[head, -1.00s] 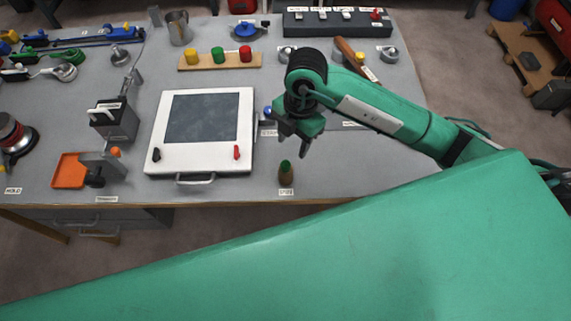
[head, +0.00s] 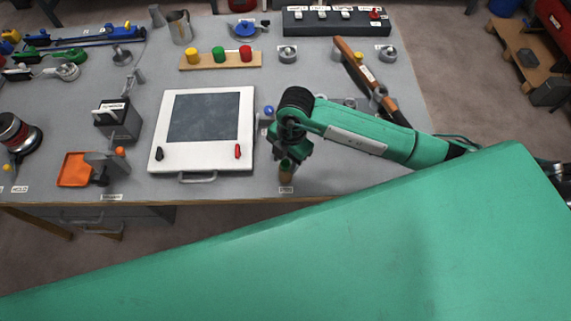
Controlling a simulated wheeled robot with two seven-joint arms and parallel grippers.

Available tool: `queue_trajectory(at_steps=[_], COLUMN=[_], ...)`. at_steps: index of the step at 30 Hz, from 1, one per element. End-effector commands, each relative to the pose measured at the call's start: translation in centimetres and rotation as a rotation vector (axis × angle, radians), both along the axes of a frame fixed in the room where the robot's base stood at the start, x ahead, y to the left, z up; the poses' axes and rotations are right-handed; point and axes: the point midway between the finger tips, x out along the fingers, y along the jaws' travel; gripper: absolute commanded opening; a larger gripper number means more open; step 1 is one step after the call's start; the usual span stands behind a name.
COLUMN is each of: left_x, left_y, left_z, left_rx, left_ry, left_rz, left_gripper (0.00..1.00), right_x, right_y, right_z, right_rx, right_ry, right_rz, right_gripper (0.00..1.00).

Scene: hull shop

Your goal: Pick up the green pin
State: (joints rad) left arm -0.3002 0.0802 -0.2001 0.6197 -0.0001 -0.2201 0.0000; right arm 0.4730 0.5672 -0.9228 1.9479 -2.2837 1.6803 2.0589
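A small brown pin with a green top (head: 286,175) stands upright near the front edge of the bench, behind a small white label. My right gripper (head: 289,158) reaches down over it from above, its dark fingers spread around the green top. I cannot tell whether they touch it. The gripper partly hides the top. A green peg (head: 218,54) stands between a yellow and a red peg on a wooden strip at the back, well away from the gripper. My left gripper is not in view.
A white framed panel (head: 250,110) with a black and a red knob lies just left of the gripper. A wooden-handled tool (head: 352,60) lies behind my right arm. An orange tray (head: 74,170) is at the front left. The bench front edge is close to the pin.

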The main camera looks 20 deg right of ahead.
Motion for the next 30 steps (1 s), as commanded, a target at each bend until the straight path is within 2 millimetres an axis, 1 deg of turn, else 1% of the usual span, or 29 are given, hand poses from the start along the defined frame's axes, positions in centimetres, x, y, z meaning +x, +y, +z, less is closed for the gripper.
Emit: queue_trajectory(at_steps=[1,5,6,8,15,20,23,26,29,30], left_x=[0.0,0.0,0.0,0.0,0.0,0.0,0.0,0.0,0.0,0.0], left_y=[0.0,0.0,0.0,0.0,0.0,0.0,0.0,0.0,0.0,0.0], left_z=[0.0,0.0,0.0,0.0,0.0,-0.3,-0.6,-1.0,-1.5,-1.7], left_rx=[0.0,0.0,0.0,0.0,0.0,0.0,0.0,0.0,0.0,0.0], left_ry=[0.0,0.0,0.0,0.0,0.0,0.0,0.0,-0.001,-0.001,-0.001], left_rz=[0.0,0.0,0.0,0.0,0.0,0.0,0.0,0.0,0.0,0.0], left_gripper=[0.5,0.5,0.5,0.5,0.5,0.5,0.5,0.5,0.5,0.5], right_x=[0.0,0.0,0.0,0.0,0.0,0.1,0.1,0.1,0.1,0.2], right_y=[0.0,0.0,0.0,0.0,0.0,0.0,0.0,0.1,0.1,0.1], right_z=[0.0,0.0,0.0,0.1,0.2,1.3,2.6,4.4,6.7,7.7], right_rx=[0.0,0.0,0.0,0.0,0.001,0.001,0.002,0.003,0.003,0.004], right_ry=[0.0,0.0,0.0,-0.001,0.0,-0.003,-0.003,-0.004,-0.006,-0.007], right_rz=[0.0,0.0,0.0,0.0,0.0,0.0,0.002,0.0,0.002,0.002], right_gripper=[0.31,0.06,0.02,0.0,0.0,0.0,0.0,0.0,0.0,0.0])
